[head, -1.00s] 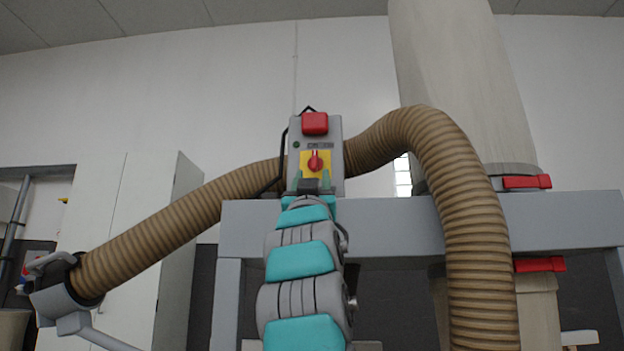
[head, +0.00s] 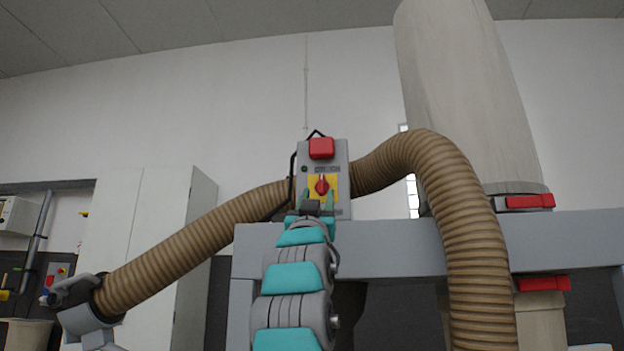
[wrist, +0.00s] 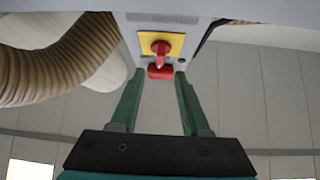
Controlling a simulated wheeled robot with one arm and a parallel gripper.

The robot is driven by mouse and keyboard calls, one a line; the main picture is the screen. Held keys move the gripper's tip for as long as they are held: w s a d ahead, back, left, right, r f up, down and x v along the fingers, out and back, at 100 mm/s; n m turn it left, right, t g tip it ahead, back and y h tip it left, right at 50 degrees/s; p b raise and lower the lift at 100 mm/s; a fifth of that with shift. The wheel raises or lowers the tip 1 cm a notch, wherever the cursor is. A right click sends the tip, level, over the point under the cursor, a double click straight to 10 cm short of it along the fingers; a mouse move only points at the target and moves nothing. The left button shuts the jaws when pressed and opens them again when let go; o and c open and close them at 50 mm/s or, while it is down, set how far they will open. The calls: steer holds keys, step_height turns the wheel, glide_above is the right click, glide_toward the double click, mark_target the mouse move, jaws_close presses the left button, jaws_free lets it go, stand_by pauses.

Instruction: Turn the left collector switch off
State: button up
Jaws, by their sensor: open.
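A grey switch box (head: 340,160) is in the middle of the head view, with a red push cover (head: 321,148) at its top. Below that, a red rotary knob (head: 322,186) sits on a yellow plate (head: 312,182), its handle upright. The knob (wrist: 160,58) and the yellow plate (wrist: 173,40) also show at the top of the wrist view. My gripper (head: 317,196) is just in front of the box, open and empty.
A brown ribbed hose (head: 465,230) arches behind the box and down at the right. A grey beam (head: 390,248) runs below the box. A pale filter bag (head: 465,100) rises at the right. A small panel with a red part (head: 57,275) is far left.

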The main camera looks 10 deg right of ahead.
mark_target(321, 183)
steer(key=shift+y, duration=0.3)
steer(key=p+x, duration=0.4)
steer(key=x, duration=0.1)
steer(key=shift+s+r, duration=0.2)
steer(key=shift+r, duration=0.05)
steer(key=shift+w+d, duration=0.1)
steer(key=shift+w, duration=0.2)
steer(key=shift+w+d+r, duration=0.15)
steer(key=shift+w+r, duration=0.3)
steer(key=shift+w, duration=0.05)
jaws_close()
